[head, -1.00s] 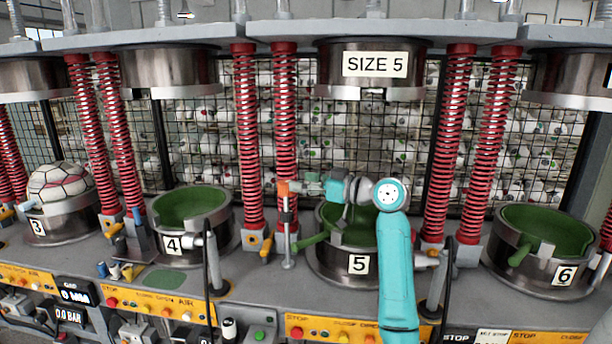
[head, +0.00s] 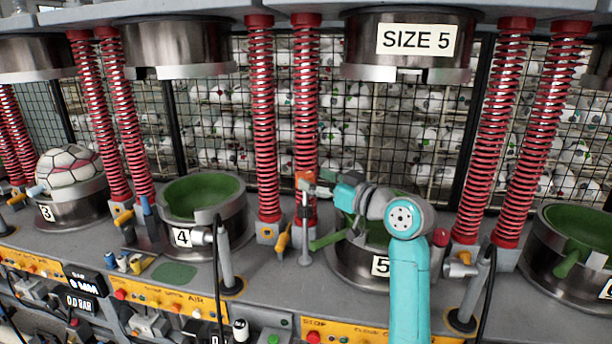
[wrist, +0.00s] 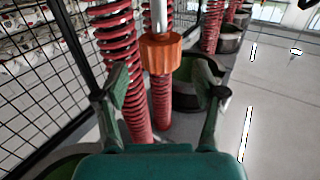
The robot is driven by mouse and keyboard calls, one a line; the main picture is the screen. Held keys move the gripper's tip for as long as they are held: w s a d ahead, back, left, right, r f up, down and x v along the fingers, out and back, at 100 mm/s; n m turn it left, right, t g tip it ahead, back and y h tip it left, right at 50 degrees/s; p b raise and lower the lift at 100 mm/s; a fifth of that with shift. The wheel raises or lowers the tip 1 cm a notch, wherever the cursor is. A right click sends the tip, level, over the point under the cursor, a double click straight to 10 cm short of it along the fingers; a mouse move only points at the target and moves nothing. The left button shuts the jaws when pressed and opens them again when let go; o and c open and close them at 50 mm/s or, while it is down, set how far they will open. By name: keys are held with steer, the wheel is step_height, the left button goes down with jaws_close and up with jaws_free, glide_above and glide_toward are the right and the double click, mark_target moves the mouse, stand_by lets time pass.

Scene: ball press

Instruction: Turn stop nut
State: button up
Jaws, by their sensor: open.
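The orange stop nut (wrist: 160,54) sits on an upright metal rod (wrist: 158,15). In the head view the nut (head: 304,181) is small, on the thin post left of press 5. My gripper (wrist: 163,76) is open, one finger on each side of the nut in the wrist view. No finger is clearly seen touching it. In the head view my gripper (head: 328,188) is just right of the nut, partly hidden by my wrist. The nut's far side is hidden.
Red spring columns (head: 262,130) stand close behind the post. Press 5's green-lined bowl (head: 345,262) lies below my arm, under the SIZE 5 head (head: 408,50). Mesh fencing (wrist: 45,75) stands left in the wrist view. The floor (wrist: 270,110) is clear at right.

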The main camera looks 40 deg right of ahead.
mark_target(312, 178)
steer(key=shift+w+a, duration=0.15)
steer(key=shift+w, duration=0.85)
steer(key=shift+w+a, duration=0.1)
steer(key=shift+w, duration=0.9)
steer(key=c, duration=1.2)
